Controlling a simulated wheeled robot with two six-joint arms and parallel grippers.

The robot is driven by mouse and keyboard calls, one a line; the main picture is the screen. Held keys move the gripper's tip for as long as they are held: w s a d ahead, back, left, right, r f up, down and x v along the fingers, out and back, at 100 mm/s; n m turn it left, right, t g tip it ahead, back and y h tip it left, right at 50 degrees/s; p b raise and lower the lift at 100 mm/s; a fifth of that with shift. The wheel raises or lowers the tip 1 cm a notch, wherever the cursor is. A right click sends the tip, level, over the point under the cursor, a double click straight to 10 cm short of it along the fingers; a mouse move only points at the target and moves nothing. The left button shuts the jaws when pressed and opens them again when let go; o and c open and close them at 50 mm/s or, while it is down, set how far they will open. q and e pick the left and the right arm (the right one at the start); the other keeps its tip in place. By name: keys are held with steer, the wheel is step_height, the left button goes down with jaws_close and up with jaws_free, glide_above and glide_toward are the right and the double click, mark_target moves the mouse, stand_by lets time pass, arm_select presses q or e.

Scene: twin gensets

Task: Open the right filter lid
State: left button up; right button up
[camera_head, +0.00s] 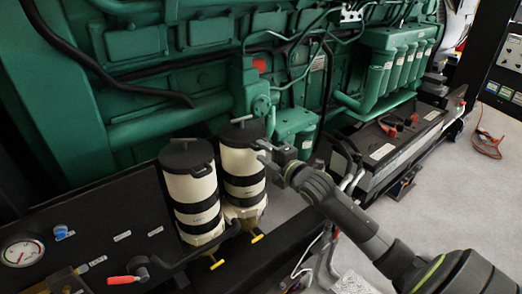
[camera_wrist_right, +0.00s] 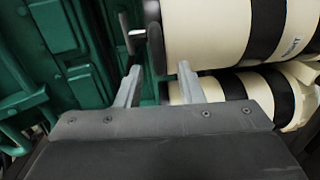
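Two cream filter canisters with black bands and black lids stand side by side. The right filter (camera_head: 243,170) has a black lid (camera_head: 243,132) with a grey bar handle (camera_head: 241,119) on top. The left filter (camera_head: 192,195) has a similar lid (camera_head: 187,153). My right gripper (camera_head: 262,152) is at the right side of the right filter's lid. In the right wrist view its fingers (camera_wrist_right: 158,75) are spread and empty, with a dark lid edge (camera_wrist_right: 154,38) and a light handle tip (camera_wrist_right: 137,33) just beyond them. Contact cannot be told. My left gripper is out of view.
A green engine (camera_head: 130,90) with pipes and hoses rises behind the filters. A dark panel with a gauge (camera_head: 22,252) and a red-handled lever (camera_head: 122,280) is at the left. Red-handled tools lie on a black battery box (camera_head: 390,145). Open grey floor is at the right.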

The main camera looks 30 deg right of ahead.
steer(key=shift+w, duration=0.8)
jaws_close()
